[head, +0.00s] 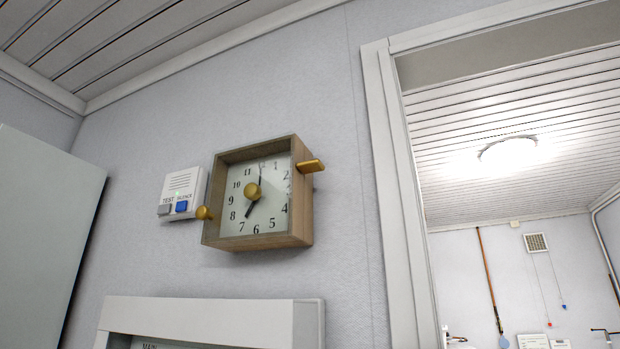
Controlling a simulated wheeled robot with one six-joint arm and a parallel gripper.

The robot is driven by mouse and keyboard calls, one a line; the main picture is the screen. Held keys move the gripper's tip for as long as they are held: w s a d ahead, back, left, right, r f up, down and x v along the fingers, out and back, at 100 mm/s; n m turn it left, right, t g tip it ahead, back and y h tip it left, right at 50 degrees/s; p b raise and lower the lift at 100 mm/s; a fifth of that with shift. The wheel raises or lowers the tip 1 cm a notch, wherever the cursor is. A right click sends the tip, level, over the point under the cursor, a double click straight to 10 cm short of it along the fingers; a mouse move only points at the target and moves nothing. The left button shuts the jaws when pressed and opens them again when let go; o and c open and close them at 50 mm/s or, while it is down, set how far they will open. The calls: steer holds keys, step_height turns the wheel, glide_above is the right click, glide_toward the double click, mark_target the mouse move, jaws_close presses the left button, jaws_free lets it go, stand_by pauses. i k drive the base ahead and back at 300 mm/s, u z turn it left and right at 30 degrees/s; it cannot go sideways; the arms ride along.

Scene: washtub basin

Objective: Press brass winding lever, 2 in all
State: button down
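A square wooden-cased clock (300,226) hangs on the pale wall, with a white face and black numerals. A brass lever (312,166) sticks out from the upper part of its right side, tilted slightly up to the right. A round brass knob (204,213) stands out at its lower left side. Another brass knob (252,190) sits at the centre of the face. One hand points up near 12 and the other toward 7. My gripper is not in view, and nothing is seen touching the lever.
A white framed unit (210,312) is below. A white door frame (390,180) stands to the right, opening to another room. A pale cabinet (45,220) is at left.

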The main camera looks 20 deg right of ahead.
mark_target(312, 165)
steer(key=u, duration=1.45)
steer(key=k, duration=0.75)
steer(key=z, duration=0.95)
steer(key=i, duration=0.5)
steer(key=z, duration=0.1)
